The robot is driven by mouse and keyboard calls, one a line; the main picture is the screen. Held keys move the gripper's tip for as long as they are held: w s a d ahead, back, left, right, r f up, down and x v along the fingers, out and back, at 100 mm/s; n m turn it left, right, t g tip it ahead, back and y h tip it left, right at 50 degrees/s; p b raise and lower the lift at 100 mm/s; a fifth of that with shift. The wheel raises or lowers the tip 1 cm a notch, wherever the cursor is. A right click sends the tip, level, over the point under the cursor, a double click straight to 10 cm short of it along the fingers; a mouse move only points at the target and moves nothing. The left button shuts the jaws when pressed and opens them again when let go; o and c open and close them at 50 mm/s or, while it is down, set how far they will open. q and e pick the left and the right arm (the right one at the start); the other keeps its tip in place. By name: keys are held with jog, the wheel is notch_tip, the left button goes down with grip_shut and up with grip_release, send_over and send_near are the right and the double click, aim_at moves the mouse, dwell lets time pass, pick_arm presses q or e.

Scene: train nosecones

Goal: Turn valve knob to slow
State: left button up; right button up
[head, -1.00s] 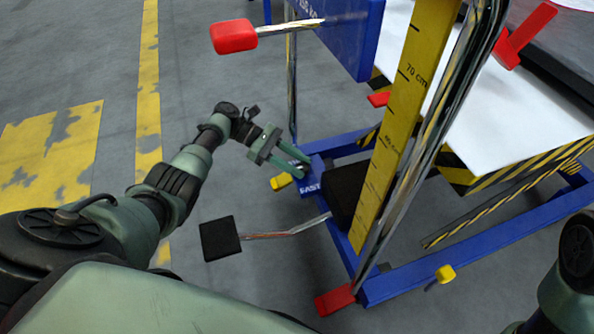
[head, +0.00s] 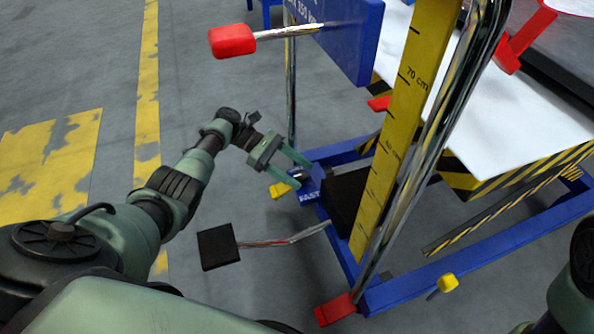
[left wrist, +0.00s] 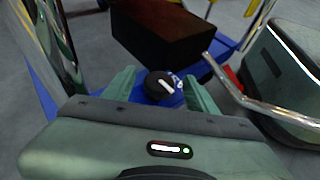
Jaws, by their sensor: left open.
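The valve knob (left wrist: 159,85) is a black round dial with a white pointer mark, on a blue surface with white lettering, in the left wrist view. My left gripper (head: 303,174) is open, with its two green fingers on either side of the knob; they also show in the left wrist view (left wrist: 158,93). I cannot tell whether they touch it. In the head view the fingers are over the blue lift frame near the "FAST" label (head: 310,196), and I cannot make out the knob there. My right gripper is not in view.
A black box (head: 346,192) stands beside the knob area. A black pedal (head: 218,247) on a metal rod sticks out in front. A red-ended lever (head: 232,41), a chrome post (head: 420,165) and a yellow ruler (head: 405,130) rise nearby. Floor to the left is clear.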

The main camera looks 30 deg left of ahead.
pick_arm(q)
jog(key=v, duration=0.7)
jog(key=shift+a, duration=0.4)
jog(key=shift+r, duration=0.1)
